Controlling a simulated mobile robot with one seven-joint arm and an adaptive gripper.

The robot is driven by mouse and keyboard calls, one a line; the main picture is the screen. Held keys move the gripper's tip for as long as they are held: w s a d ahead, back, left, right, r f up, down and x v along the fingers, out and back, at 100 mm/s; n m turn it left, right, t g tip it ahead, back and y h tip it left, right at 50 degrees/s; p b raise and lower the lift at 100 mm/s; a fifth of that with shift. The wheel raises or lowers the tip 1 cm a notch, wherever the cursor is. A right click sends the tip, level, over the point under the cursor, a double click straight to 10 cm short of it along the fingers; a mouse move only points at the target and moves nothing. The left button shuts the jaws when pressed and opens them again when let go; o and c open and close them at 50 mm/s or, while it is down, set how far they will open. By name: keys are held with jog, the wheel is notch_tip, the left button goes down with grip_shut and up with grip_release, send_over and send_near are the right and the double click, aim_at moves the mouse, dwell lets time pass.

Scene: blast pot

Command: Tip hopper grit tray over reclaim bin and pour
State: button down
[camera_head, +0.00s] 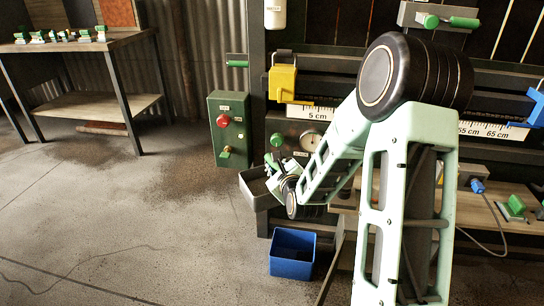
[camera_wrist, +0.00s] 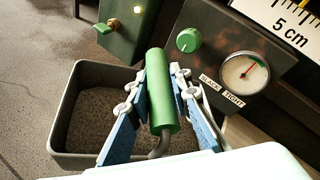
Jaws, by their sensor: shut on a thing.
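The grey grit tray (camera_head: 256,194) hangs at the front of the machine in the head view. In the wrist view the tray (camera_wrist: 60,110) holds dark grit (camera_wrist: 100,112) and looks roughly level. My gripper (camera_wrist: 161,75) is shut on a green handle (camera_wrist: 160,105), one finger on each side. A bent grey rod runs down from the handle; where it meets the tray is hidden. In the head view my gripper (camera_head: 276,172) is small and partly hidden by my arm. The blue reclaim bin (camera_head: 292,265) stands on the floor, below and slightly right of the tray.
A green control box (camera_head: 229,130) with a red button is left of the tray. A gauge (camera_wrist: 245,73) and green knob (camera_wrist: 189,40) sit on the panel close beside my gripper. A workbench (camera_head: 85,45) stands far left. The floor at left is open.

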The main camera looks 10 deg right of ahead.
jog(key=d+f, duration=0.1)
jog(key=f, duration=0.2)
jog(key=w+d+f, duration=0.1)
jog(key=f, duration=0.3)
jog(key=d+f, duration=0.1)
jog(key=f, duration=0.3)
jog(key=shift+w+d+b, duration=0.1)
jog(key=shift+w+b, duration=0.2)
jog(key=shift+w, duration=0.05)
jog(key=s+d+f+m+g+h+p, duration=0.1)
jog(key=s+d+f, duration=0.1)
jog(key=f, duration=1.1)
jog(key=s+d+f+m+g+h+p, duration=0.1)
jog(key=s+f, duration=0.3)
jog(key=f, duration=0.9)
jog(key=shift+s+d+f+m+g+h, duration=0.2)
jog(key=shift+d+f+m+g+h, duration=0.15)
jog(key=shift+d, duration=0.5)
jog(key=shift+w+a, duration=0.1)
jog(key=w+a+r+m+h+b, duration=0.1)
jog(key=w+a+m+h, duration=0.1)
jog(key=w, duration=0.7)
jog(key=w+a+r+m+h+b, duration=0.2)
jog(key=w+a+m, duration=0.2)
jog(key=w+a, duration=0.3)
jog(key=shift+w+a+r+h, duration=0.25)
jog(key=shift+w+h, duration=0.1)
jog(key=shift+w, duration=0.65)
